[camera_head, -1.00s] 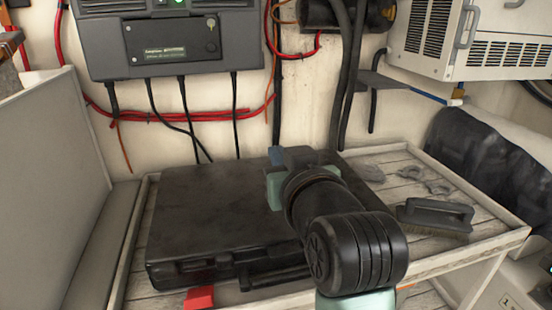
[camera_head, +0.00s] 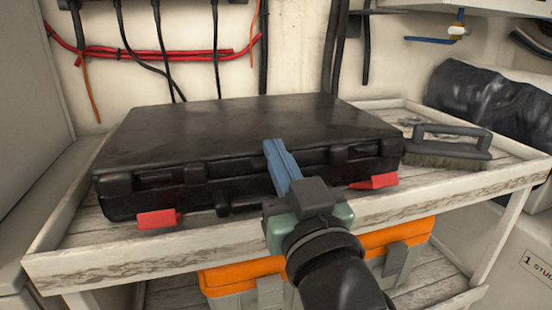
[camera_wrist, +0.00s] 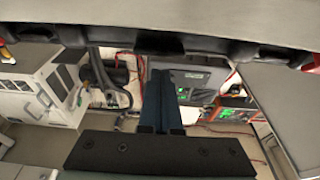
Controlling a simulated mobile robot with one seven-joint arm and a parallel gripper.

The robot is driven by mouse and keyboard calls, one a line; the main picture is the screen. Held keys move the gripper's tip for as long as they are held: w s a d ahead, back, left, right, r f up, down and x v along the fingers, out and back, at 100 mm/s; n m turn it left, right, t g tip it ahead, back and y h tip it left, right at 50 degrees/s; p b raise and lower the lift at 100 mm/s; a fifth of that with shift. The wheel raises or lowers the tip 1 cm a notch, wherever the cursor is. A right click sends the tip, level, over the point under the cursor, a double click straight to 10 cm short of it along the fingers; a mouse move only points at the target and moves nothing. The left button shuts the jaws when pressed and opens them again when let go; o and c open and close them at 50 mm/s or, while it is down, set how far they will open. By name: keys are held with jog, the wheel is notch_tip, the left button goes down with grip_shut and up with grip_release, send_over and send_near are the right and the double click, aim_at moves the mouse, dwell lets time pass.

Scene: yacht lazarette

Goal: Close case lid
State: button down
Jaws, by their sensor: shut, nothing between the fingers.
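The black case (camera_head: 240,135) lies on the upper shelf, its lid down over the base. A dark seam runs along its front, and I cannot tell whether the lid is fully seated. Two red latches, a left one (camera_head: 158,218) and a right one (camera_head: 375,182), stick out at the lower front. My gripper (camera_head: 271,147) is shut and empty, its blue fingers in front of the case's front edge, overlapping it in the picture; contact cannot be told. In the wrist view the fingers (camera_wrist: 162,85) point away below a dark case edge (camera_wrist: 170,42).
A brush (camera_head: 450,145) lies on the shelf right of the case. The wooden shelf lip (camera_head: 130,262) runs along the front. An orange-lidded box (camera_head: 245,273) sits on the lower shelf. A grey panel stands at the left, and cables hang on the wall behind.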

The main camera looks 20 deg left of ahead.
jog(key=shift+s+f+b, duration=0.1)
jog(key=shift+f+b, duration=0.8)
jog(key=shift+f, duration=0.3)
jog(key=shift+f, duration=0.2)
notch_tip(320, 180, up, 5)
jog(key=p, duration=0.4)
jog(key=f+v, duration=0.1)
jog(key=v, duration=0.9)
jog(key=s+d+r+m+t+h, duration=0.1)
jog(key=d+r+m+t+h, duration=0.2)
jog(key=r, duration=0.4)
jog(key=s+d+r+m+t+h, duration=0.2)
jog(key=r+t+h, duration=0.25)
jog(key=r, duration=0.25)
jog(key=s+d+r+m+t+h, duration=0.1)
jog(key=d+r+m+t+h, duration=0.15)
jog(key=r+h, duration=0.35)
notch_tip(320, 180, up, 34)
jog(key=y+p, duration=0.2)
jog(key=p, duration=3.1)
jog(key=shift+w+a+n, duration=0.15)
jog(key=shift+w+n, duration=0.1)
jog(key=shift+n, duration=0.1)
